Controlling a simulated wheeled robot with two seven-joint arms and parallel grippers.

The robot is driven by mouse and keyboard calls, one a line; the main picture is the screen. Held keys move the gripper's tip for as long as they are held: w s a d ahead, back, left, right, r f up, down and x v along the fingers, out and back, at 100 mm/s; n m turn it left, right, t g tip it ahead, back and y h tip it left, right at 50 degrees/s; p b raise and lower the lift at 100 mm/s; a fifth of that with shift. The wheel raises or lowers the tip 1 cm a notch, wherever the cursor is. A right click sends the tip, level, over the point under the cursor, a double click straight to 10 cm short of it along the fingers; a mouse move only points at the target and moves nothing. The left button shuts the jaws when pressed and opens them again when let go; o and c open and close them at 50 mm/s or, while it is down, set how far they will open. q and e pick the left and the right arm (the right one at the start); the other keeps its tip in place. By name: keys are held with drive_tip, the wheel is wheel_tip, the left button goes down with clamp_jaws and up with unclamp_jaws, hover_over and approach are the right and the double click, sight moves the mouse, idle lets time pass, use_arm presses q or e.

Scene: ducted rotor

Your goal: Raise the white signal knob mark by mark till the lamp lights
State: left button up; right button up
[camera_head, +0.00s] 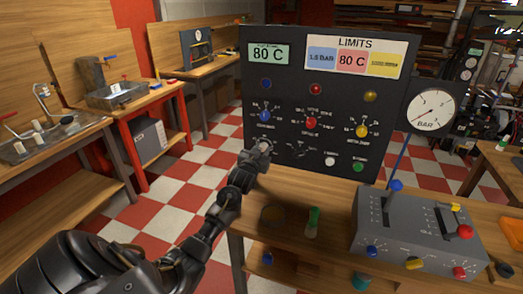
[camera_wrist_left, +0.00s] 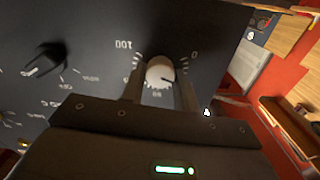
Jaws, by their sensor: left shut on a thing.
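The white signal knob (camera_wrist_left: 160,72) sits on the dark control panel (camera_head: 340,192), between the fingers of my left gripper (camera_wrist_left: 160,92). The gripper is shut on it. A dark pointer line shows on its face, and a ring of marks with 0, 80 and 100 surrounds it, turned over in the wrist view. A blue lamp (camera_head: 266,84), red lamp (camera_head: 315,89) and yellow lamp (camera_head: 370,96) on the panel look dark. My right gripper is out of view.
Blue (camera_head: 264,115), red (camera_head: 311,123) and yellow (camera_head: 362,131) knobs are above the gripper's row. A black knob (camera_wrist_left: 45,60) is beside the white one. A grey lever box (camera_head: 400,232) and a pressure gauge (camera_head: 431,108) stand right. A green-topped item (camera_head: 313,220) is on the bench.

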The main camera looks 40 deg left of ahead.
use_arm(q)
drive_tip(key=o, duration=1)
drive_tip(key=shift+c, duration=0.2)
drive_tip(key=b+v, duration=0.1)
drive_tip(key=v, duration=1)
drive_tip(key=shift+b, duration=0.35)
drive_tip(key=shift+w, duration=0.1)
